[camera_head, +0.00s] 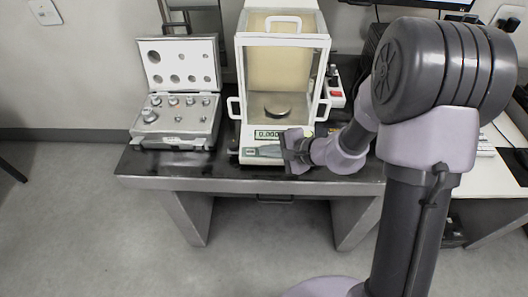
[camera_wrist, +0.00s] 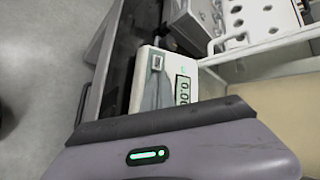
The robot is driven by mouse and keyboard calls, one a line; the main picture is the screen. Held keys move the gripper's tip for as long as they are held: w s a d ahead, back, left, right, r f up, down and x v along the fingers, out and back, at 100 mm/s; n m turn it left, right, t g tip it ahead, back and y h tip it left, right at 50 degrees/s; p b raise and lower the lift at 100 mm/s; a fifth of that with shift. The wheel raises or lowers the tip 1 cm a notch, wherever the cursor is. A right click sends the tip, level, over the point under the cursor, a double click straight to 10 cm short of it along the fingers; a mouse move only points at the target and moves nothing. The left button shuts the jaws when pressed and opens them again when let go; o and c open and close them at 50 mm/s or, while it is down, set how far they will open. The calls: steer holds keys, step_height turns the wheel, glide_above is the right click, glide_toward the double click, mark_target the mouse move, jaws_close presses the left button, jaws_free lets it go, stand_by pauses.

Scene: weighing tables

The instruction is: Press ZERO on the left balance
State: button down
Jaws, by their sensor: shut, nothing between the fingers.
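One balance (camera_head: 246,158) stands on the dark table, with a glass draft shield and a round pan (camera_head: 278,106) inside. Its lit display (camera_head: 270,134) starts with 0.00; the last digits are covered by my gripper. A grey control panel (camera_head: 262,151) lies below the display; it also shows in the wrist view (camera_wrist: 151,92), with a small framed key (camera_wrist: 157,62) at one end. I cannot read the key labels. My gripper (camera_head: 293,153) is shut and empty at the right front of the balance; I cannot tell whether it touches. The wrist view shows my gripper's housing in the foreground.
An open weight case (camera_head: 180,143) with several metal weights stands left of the balance. A box with a red switch (camera_head: 335,96) stands behind at the right. The table's front edge (camera_head: 250,180) is close below the balance. A light-topped table continues at the right.

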stand_by(0.4)
steer(key=shift+s+r, duration=0.25)
steer(key=shift+r, duration=0.45)
steer(key=r, duration=0.1)
steer(key=s+r+p, duration=0.1)
steer(key=r, duration=0.1)
steer(key=r+p, duration=0.1)
steer(key=shift+s+r, duration=0.35)
steer(key=shift+s, duration=0.05)
stand_by(0.3)
